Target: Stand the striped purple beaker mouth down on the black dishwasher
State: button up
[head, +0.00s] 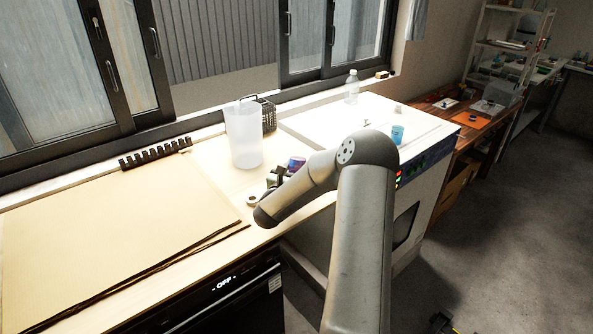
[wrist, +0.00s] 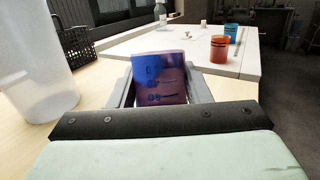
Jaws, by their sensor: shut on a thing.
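The striped purple beaker (wrist: 162,80) is purple and blue with dark marks on its side. It stands between the fingers of my gripper (wrist: 160,95), which is shut on it, in the wrist view. In the head view the beaker (head: 297,162) shows small beside my gripper (head: 284,172), over the wooden counter right of the tall clear jug. I cannot tell whether it touches the counter. The black dishwasher (head: 225,307) is under the counter at the bottom, with a lit "OFF" display on its front.
A tall translucent jug (head: 244,135) and a black basket (head: 265,114) stand left of the beaker. A white oven (head: 340,118) at the right carries a blue cup (head: 397,133), an orange cup (wrist: 219,48) and a clear bottle (head: 352,87). A large tan board (head: 110,235) covers the left counter.

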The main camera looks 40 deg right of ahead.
jog(key=shift+f+b, duration=2.15)
jog(key=shift+b, duration=0.65)
jog(key=shift+f+b, duration=0.25)
jog(key=shift+b, duration=0.2)
